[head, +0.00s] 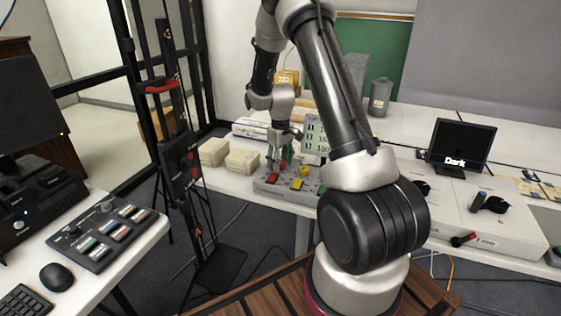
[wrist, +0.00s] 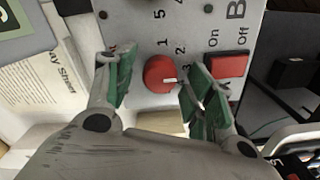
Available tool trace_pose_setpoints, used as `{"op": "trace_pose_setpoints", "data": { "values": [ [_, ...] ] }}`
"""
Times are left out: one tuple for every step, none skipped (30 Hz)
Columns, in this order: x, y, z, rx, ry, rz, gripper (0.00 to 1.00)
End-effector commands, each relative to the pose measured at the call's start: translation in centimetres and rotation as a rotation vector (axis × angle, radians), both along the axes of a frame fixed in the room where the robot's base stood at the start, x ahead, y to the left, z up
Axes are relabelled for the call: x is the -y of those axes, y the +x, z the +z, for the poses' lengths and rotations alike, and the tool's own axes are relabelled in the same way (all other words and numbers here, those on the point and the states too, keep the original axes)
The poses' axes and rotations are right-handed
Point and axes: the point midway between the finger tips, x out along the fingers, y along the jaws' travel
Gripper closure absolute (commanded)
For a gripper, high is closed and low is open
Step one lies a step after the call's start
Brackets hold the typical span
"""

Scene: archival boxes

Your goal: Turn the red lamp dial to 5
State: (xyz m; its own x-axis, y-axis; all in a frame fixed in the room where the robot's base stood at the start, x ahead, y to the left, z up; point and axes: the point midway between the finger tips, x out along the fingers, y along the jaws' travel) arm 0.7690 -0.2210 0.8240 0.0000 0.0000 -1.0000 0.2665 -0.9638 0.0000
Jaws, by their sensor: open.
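In the wrist view the red dial (wrist: 156,72) sits on a light grey panel (wrist: 130,20). Its white mark points right. The printed digits 1, 2 and 3 run around its upper right side; a 5 is printed farther up, and I cannot tell which dial it belongs to. My gripper (wrist: 163,72) is open, with one green finger left of the dial and the other right of it. Any contact with the dial is unclear. The right finger hides part of the scale. In the head view my gripper (head: 279,157) is over the control box (head: 310,199); the dial is not clearly visible there.
A red On/Off switch (wrist: 228,66) lies close beside the right finger. In the head view, a yellow switch (head: 297,184) and yellow knob (head: 305,170) are on the box. Pale archival boxes (head: 242,163) stand left of it. A display (head: 315,135) stands behind.

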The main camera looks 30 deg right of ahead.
Motion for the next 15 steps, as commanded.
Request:
{"op": "trace_pose_setpoints", "data": {
  "values": [
    [0.00,0.00,0.01,0.000,0.000,0.000,0.46],
    [0.00,0.00,0.01,0.000,0.000,0.000,0.52],
    [0.00,0.00,0.02,0.000,0.000,0.000,0.59],
    [0.00,0.00,0.02,0.000,0.000,0.000,0.64],
    [0.00,0.00,0.03,0.000,0.000,0.000,0.70],
    [0.00,0.00,0.03,0.000,0.000,0.000,0.77],
    [0.00,0.00,0.03,0.000,0.000,0.000,0.82],
    [0.00,0.00,0.03,0.000,0.000,0.000,0.88],
    [0.00,0.00,0.04,0.000,0.000,0.000,0.93],
    [0.00,0.00,0.04,0.000,0.000,0.000,0.93],
    [0.00,0.00,0.04,0.000,0.000,0.000,0.93],
    [0.00,0.00,0.04,0.000,0.000,-0.001,0.93],
    [0.00,0.00,0.04,0.000,0.000,-0.002,0.93],
    [0.00,0.00,0.05,0.000,0.000,-0.003,0.93],
    [0.00,0.00,0.05,0.000,0.000,-0.007,0.93]
  ]
}}
